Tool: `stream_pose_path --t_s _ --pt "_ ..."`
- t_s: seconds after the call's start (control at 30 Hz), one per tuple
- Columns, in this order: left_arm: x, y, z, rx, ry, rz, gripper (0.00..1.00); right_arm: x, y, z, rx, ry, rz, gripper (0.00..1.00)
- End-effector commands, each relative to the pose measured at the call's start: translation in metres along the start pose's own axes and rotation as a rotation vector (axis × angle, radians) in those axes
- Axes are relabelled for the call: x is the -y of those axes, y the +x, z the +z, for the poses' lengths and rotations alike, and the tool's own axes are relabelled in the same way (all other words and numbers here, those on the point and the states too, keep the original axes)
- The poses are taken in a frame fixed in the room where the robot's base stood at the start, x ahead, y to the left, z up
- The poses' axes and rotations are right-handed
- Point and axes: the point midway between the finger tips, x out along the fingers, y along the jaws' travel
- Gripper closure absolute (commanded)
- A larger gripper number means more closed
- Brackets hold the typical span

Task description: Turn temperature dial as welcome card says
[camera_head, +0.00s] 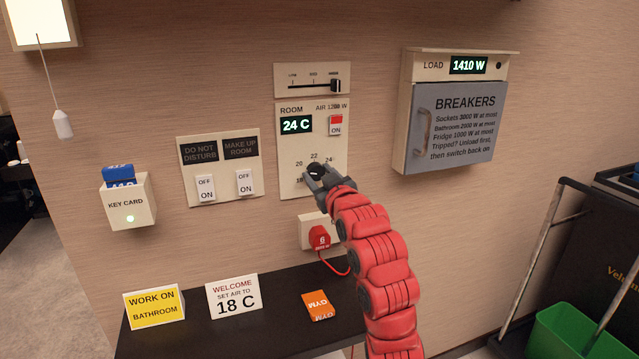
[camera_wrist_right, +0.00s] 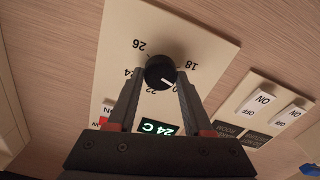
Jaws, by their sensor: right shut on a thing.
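The black temperature dial (camera_wrist_right: 160,71) sits on the white room panel (camera_head: 338,145), with numbers around it from 18 to 26. My right gripper (camera_head: 316,173) is shut on the dial, one finger on each side; it also shows in the right wrist view (camera_wrist_right: 160,88). In that view the dial's white mark points roughly towards 20. The room display (camera_head: 297,124) reads 24 C. The welcome card (camera_head: 234,297) on the dark shelf reads "SET AIR TO 18 C". My left gripper is out of view.
Above the dial are a slider panel (camera_head: 312,81) and a red-topped air switch (camera_head: 336,125). A two-switch panel (camera_head: 219,167) is to the left, a breaker box (camera_head: 455,115) to the right. A red plug (camera_head: 319,238) is below, near my right arm. The dark shelf (camera_head: 270,335) holds several cards.

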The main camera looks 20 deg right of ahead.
Motion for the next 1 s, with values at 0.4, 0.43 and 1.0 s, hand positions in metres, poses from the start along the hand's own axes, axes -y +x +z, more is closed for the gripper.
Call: stream_pose_path --t_s 0.4,0.43,1.0 --pt "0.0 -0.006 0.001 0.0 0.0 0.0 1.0 0.002 0.001 0.002 0.004 -0.39 -0.004 1.0" --pt "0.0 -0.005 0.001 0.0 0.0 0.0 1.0 0.002 0.001 0.002 0.004 -0.417 -0.004 1.0" --pt "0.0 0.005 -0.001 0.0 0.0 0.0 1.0 0.003 0.001 0.003 0.006 -0.745 -0.006 1.0"
